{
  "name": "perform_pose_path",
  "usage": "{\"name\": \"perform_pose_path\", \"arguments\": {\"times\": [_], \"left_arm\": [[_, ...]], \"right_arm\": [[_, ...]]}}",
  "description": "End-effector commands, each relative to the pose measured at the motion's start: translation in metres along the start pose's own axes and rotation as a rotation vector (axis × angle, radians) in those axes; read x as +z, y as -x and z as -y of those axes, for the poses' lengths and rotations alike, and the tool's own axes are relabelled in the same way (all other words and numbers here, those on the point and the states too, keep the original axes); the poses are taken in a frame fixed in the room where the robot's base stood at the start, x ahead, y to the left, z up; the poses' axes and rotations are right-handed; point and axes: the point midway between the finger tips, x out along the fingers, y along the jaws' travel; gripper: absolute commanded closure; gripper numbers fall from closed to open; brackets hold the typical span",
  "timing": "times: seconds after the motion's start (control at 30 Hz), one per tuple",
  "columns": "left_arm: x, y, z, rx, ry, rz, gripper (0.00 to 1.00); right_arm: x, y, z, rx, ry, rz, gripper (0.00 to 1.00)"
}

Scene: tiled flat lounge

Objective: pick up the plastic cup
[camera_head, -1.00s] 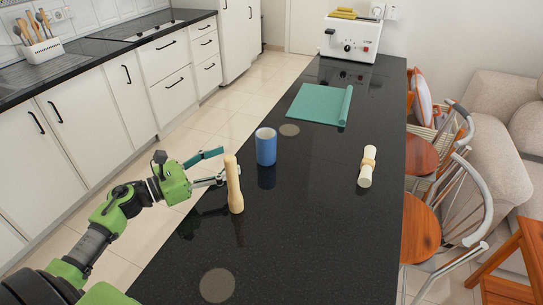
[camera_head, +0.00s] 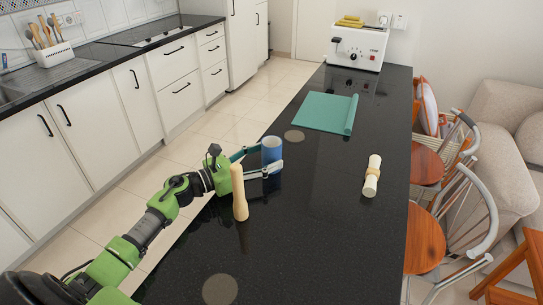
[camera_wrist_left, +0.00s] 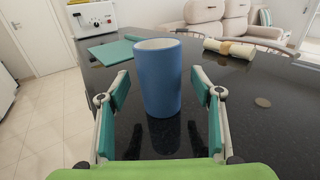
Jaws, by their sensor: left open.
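The blue plastic cup (camera_head: 272,151) stands upright on the black counter, near its left edge. In the left wrist view the cup (camera_wrist_left: 158,78) stands in the middle, between and a little beyond the fingers. My left gripper (camera_head: 262,162) is open, with one finger on each side of the cup. In the left wrist view the gripper (camera_wrist_left: 160,98) shows a gap between each finger and the cup. The cup's lower part is partly hidden by a finger in the head view. My right gripper is not in view.
A wooden pepper-mill-like piece (camera_head: 239,193) stands close in front of my left gripper. A teal mat (camera_head: 322,112), a tied white roll (camera_head: 372,176) and a white toaster-like appliance (camera_head: 357,46) are on the counter (camera_head: 310,230). Its middle is clear. Chairs (camera_head: 428,238) line the right side.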

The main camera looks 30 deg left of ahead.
Motion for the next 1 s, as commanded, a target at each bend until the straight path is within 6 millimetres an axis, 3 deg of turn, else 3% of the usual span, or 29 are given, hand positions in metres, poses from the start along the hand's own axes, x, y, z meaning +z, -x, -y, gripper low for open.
{"name": "perform_pose_path", "arguments": {"times": [0.2,0.43,0.47,0.63,1.0], "left_arm": [[0.001,-0.023,0.000,0.000,0.000,0.001,0.41],[-0.001,-0.024,0.000,0.000,0.000,-0.001,0.41],[0.000,-0.024,0.000,0.000,0.000,-0.001,0.43],[0.000,-0.024,0.000,0.000,0.000,-0.001,0.85],[0.003,-0.024,0.000,0.000,-0.002,0.000,0.85]], "right_arm": [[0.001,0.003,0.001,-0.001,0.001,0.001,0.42],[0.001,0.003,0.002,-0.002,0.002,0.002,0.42],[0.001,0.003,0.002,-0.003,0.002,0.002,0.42],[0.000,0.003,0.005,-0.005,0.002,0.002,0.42],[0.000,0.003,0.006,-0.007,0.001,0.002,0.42]]}}
